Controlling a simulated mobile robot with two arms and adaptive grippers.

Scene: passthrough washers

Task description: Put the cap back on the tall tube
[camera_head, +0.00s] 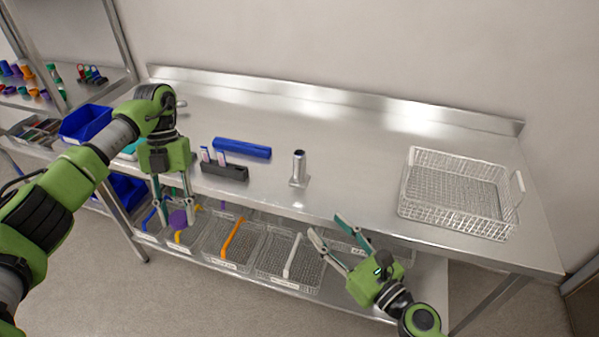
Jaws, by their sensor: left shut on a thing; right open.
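My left gripper (175,216) is shut on a round purple piece (178,219), which looks like a cap. It hangs at the table's front edge, in front of the lower shelf. An upright metal tube (298,166) with a square foot stands on the table, right of my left gripper. A black rack (226,171) holds two small upright tubes with pale labels (205,155) and (221,158). I cannot tell which tube is the tall one. My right gripper (326,228) is open and empty near the front edge, right of and nearer than the metal tube.
A blue long case (242,148) lies behind the rack. A wire basket (409,212) stands at the table's right. A blue bin (84,122) is at the left. Wire baskets (291,284) fill the lower shelf. The table between metal tube and wire basket is clear.

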